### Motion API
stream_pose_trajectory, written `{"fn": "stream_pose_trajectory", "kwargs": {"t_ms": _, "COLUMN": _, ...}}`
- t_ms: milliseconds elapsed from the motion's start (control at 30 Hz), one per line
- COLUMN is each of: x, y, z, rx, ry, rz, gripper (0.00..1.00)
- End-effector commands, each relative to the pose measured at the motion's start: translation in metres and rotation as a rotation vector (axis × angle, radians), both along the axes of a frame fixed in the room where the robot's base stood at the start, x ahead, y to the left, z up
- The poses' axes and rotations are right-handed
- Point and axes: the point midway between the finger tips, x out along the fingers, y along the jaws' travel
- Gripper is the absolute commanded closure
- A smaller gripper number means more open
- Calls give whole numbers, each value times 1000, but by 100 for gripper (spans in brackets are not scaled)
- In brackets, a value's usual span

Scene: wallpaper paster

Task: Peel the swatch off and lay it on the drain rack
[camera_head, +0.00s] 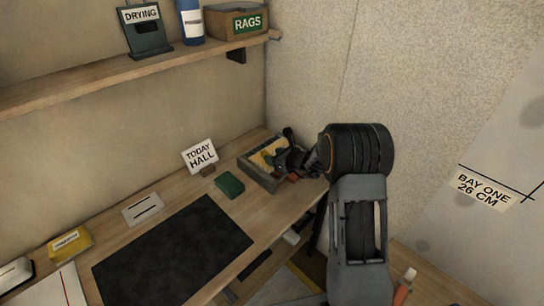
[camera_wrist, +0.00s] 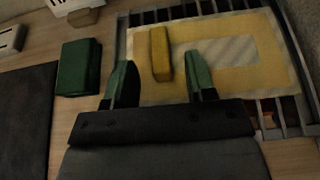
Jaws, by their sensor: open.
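A cream-yellow swatch (camera_wrist: 232,66) with a paler striped area lies flat over the grey bars of the drain rack (camera_wrist: 297,62) in the wrist view. A yellow block (camera_wrist: 160,54) sits on the swatch's left part. My gripper (camera_wrist: 162,80) is open, its two green-tipped fingers apart with the block just ahead of and between them. I see no contact with the block. In the head view my gripper (camera_head: 285,157) is over the rack (camera_head: 262,180) at the bench's far right end. My arm hides part of the rack and swatch there.
A green block (camera_head: 229,185) stands left of the rack, near the "TODAY HALL" sign (camera_head: 200,156). A dark mat (camera_head: 172,252) covers the bench's front. A shelf (camera_head: 120,73) overhangs the back. The wall with the "BAY ONE 26 CM" label (camera_head: 483,188) is at right.

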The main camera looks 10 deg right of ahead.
Motion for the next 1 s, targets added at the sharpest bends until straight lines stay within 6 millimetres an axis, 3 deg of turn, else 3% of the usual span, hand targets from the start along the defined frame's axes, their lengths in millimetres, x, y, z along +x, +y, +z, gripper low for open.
{"fn": "stream_pose_trajectory", "kwargs": {"t_ms": 500, "x": -75, "y": -51, "z": 38, "rx": 0, "ry": -2, "rz": -3, "gripper": 49}}
{"fn": "stream_pose_trajectory", "kwargs": {"t_ms": 700, "x": -87, "y": -59, "z": 44, "rx": 2, "ry": -1, "rz": -1, "gripper": 49}}
{"fn": "stream_pose_trajectory", "kwargs": {"t_ms": 1000, "x": -90, "y": -60, "z": 45, "rx": 2, "ry": -1, "rz": 0, "gripper": 49}}
